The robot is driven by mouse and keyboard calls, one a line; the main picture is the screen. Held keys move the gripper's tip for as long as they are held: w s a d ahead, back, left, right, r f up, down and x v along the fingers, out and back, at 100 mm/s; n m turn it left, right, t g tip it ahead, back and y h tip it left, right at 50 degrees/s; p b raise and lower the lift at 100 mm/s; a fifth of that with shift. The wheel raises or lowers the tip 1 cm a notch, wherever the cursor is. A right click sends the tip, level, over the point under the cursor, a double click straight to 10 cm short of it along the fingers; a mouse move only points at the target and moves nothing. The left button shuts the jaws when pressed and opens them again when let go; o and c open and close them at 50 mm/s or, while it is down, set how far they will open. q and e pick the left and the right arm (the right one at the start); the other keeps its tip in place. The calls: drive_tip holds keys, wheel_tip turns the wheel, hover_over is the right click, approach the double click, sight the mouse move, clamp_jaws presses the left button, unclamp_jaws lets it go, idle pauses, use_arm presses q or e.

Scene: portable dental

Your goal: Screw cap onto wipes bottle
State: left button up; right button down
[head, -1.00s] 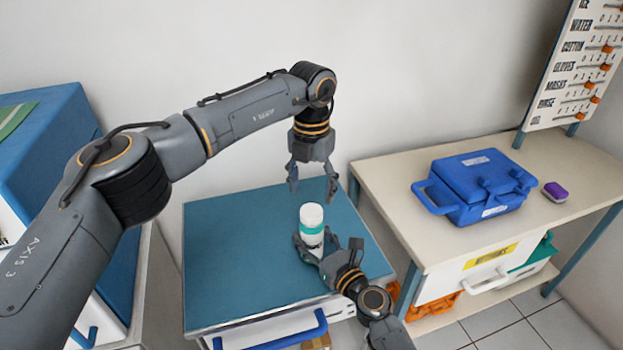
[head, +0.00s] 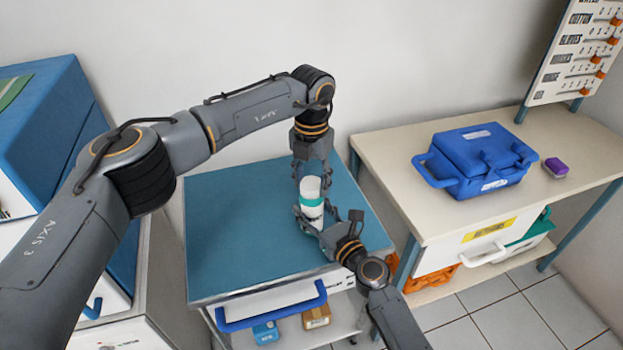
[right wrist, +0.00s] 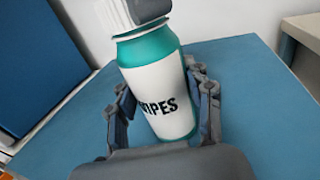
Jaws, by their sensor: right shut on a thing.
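My right gripper (head: 311,224) is shut on the bottle's body, with fingers on both sides. My left gripper (head: 311,178) points down at the cap with a finger on either side. One dark fingertip overlaps the cap in the right wrist view; whether it grips is unclear.
The blue cabinet top (head: 235,230) is otherwise clear. A cream table (head: 400,205) to the right holds a blue case (head: 476,165) and a small purple item (head: 556,168). A blue box (head: 50,120) stands at the left. The wall is close behind.

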use_arm(q)
drive_tip(key=shift+c, duration=1.1)
drive_tip(key=shift+m, duration=0.9)
drive_tip(key=o, duration=1.4)
drive_tip(key=shift+r, duration=0.1)
use_arm(e)
drive_tip(key=shift+c, duration=2.4)
unclamp_jaws()
use_arm(q)
wheel_tip(320, 180, up, 12)
drive_tip(key=shift+f, duration=0.1)
